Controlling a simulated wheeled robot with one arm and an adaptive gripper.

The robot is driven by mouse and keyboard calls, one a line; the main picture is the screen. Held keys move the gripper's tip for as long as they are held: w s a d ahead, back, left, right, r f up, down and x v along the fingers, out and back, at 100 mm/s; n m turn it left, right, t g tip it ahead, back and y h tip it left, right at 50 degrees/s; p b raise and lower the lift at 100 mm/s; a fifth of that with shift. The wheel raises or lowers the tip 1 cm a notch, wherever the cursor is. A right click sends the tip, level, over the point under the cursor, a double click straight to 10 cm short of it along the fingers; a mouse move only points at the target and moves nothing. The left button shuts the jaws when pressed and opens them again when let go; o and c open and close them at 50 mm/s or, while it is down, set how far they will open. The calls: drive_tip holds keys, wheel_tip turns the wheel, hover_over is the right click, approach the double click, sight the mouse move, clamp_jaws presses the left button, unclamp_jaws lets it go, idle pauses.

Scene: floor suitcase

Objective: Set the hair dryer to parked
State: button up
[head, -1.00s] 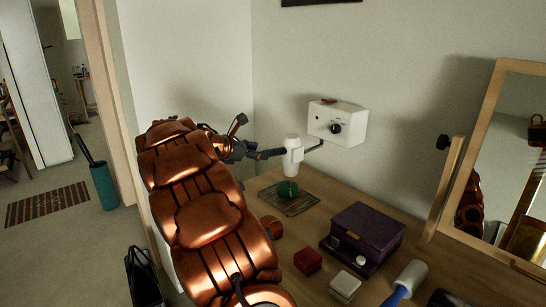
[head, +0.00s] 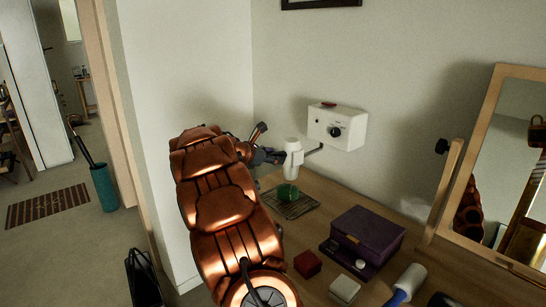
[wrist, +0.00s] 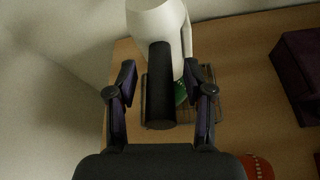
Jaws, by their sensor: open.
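The hair dryer (head: 292,153) is white with a dark handle and hangs at the end of a short dark arm from the white wall box (head: 338,127). In the wrist view its white body (wrist: 157,18) is at the top, and its black handle (wrist: 160,88) points toward me. My gripper (head: 272,156) is at the handle, left of the white body. In the wrist view my gripper (wrist: 160,80) is open, one finger on each side of the handle, with gaps visible. The wall box has a black knob and a red part on top.
A mirror (head: 505,160) is at right.

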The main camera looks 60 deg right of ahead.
clamp_jaws()
idle(0.4)
drive_tip(key=shift+w, duration=0.1)
